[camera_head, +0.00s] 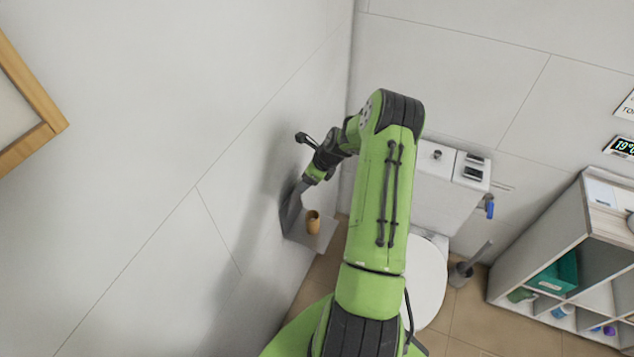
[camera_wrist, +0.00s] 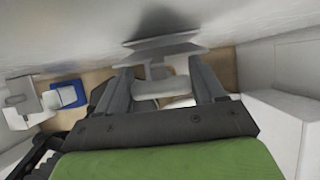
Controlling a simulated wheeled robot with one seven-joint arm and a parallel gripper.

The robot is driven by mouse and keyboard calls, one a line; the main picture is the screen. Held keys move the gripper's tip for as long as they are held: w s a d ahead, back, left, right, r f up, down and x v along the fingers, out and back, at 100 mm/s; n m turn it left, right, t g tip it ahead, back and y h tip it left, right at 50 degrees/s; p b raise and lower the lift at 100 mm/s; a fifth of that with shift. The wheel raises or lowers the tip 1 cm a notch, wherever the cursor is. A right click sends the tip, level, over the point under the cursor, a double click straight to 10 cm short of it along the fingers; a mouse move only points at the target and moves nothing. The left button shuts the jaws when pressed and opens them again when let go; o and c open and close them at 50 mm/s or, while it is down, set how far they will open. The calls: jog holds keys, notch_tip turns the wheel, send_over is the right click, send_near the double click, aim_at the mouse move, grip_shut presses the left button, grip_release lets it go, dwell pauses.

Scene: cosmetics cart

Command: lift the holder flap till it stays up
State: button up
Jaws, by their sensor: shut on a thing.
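The paper holder's grey flap (camera_head: 291,208) shows in the head view on the left wall, as a thin plate tilted steeply up beside the wall. My gripper (camera_head: 304,185) is at its upper end and shut on it. A small brown cylinder (camera_head: 313,222) is beside the flap, over a pale grey plate (camera_head: 325,236). In the wrist view, my gripper (camera_wrist: 160,68) has its two fingers on either side of a grey piece of the holder (camera_wrist: 160,50) close to the wall. The exact contact is small and partly hidden.
The white wall (camera_head: 150,130) is close to my gripper on the left. A toilet (camera_head: 428,280) stands right of my arm, with a brush (camera_head: 463,272) beside it. A shelf unit (camera_head: 600,215) stands at the right. A wooden frame (camera_head: 45,110) hangs at the left.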

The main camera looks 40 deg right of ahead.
jog(key=shift+w+a+r, duration=0.15)
jog(key=shift+w+a, duration=0.3)
jog(key=shift+w, duration=0.35)
jog(key=o, duration=1.2)
jog(key=shift+o, duration=1.1)
jog(key=shift+w, duration=0.15)
jog(key=shift+s+d, duration=0.1)
jog(key=shift+s, duration=0.1)
jog(key=v, duration=1.5)
jog(key=shift+r, duration=0.25)
